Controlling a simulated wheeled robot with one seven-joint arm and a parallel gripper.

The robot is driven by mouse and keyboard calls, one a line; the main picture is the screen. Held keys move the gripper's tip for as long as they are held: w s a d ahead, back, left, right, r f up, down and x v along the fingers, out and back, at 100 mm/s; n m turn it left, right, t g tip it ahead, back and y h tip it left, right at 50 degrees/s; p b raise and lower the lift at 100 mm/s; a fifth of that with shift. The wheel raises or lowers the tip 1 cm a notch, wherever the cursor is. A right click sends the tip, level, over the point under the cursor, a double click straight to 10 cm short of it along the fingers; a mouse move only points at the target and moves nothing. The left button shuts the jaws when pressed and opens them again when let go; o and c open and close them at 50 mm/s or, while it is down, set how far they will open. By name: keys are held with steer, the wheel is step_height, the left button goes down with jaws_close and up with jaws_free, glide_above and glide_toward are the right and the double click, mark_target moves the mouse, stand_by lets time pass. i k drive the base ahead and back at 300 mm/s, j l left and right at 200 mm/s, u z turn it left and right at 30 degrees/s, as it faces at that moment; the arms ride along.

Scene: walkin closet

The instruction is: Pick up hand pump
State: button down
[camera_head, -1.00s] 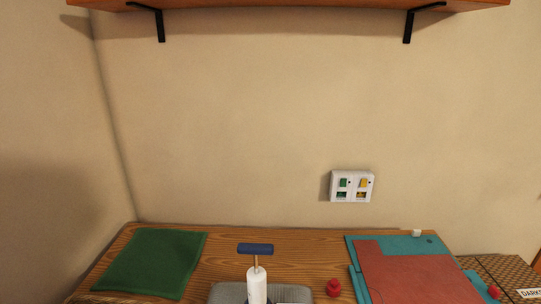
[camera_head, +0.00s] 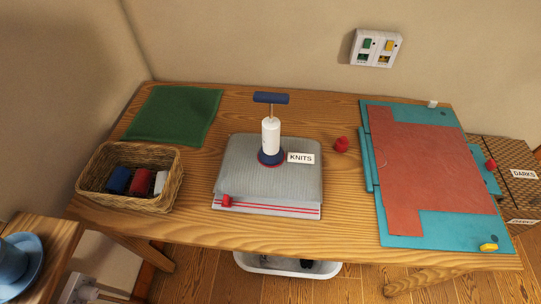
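The hand pump (camera_head: 271,135) stands upright near the middle of the wooden table. It has a white cylinder, a blue T-handle at the top and a dark blue base with a red edge. It stands on a grey folded knit (camera_head: 240,175) with a red-striped front edge. A white label reading KNITS (camera_head: 301,158) is beside the pump's base, on its right. My gripper is not in view.
A wicker basket (camera_head: 90,163) holding small coloured items stands left on the table (camera_head: 345,220), near a green cloth (camera_head: 172,115). A teal board (camera_head: 440,237) with a red-brown sheet lies right. A small red object (camera_head: 341,144) sits between. A white tray (camera_head: 255,264) is below.

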mark_target(272, 153)
steer(key=i+j, duration=0.1)
steer(key=j, duration=1.25)
steer(key=z, duration=0.05)
